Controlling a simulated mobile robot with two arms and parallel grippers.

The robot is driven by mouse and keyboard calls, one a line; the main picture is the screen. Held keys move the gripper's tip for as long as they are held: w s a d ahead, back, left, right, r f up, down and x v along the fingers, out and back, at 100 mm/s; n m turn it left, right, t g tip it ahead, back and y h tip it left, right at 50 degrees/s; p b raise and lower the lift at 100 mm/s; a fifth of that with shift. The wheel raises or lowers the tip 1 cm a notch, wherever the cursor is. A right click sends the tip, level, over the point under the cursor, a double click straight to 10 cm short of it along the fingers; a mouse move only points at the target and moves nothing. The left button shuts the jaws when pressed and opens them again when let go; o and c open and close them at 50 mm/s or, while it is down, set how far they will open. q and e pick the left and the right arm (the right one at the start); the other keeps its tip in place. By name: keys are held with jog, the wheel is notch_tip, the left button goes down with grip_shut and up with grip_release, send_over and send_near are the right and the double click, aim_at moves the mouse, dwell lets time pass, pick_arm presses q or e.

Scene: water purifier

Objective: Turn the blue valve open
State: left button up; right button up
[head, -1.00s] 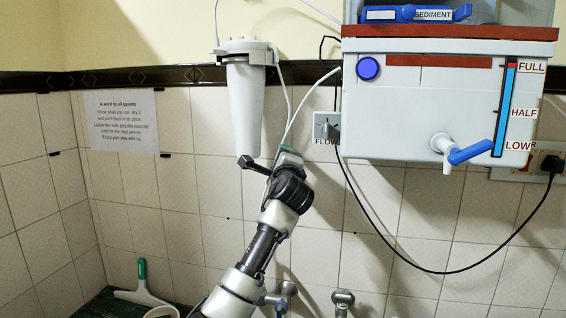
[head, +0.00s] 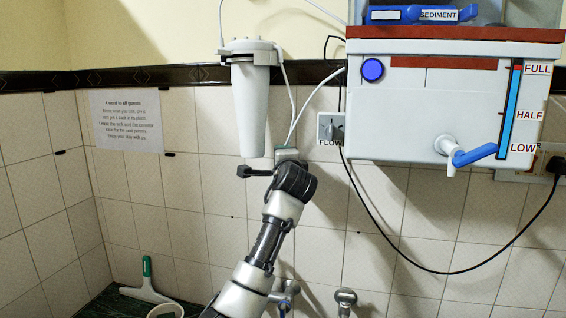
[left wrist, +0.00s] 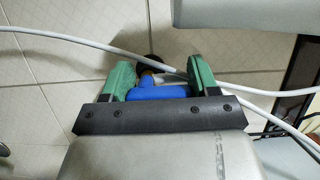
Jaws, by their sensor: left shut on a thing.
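The blue valve handle (left wrist: 158,93) shows in the left wrist view between the green fingers of my left gripper (left wrist: 158,80). The gripper is shut on it. In the head view my left gripper (head: 288,153) is up against the tiled wall, below and right of the white filter housing, and the handle it holds cannot be made out there. A separate blue tap lever (head: 475,155) sits on the white tank at the right, away from my gripper. My right gripper is not in view.
The white tank (head: 420,110) overhangs the right side. Beside my gripper are the filter housing (head: 250,110) and a wall switch box (head: 329,127). A white hose (left wrist: 80,43) passes close by the fingers. Metal taps (head: 345,299) stand low on the wall.

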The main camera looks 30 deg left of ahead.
pick_arm(q)
jog(key=o, duration=0.9)
jog(key=b+v, duration=0.4)
jog(key=v, duration=0.6)
jog(key=shift+s+d, duration=0.25)
jog(key=shift+s, duration=0.05)
jog(key=shift+f, duration=0.15)
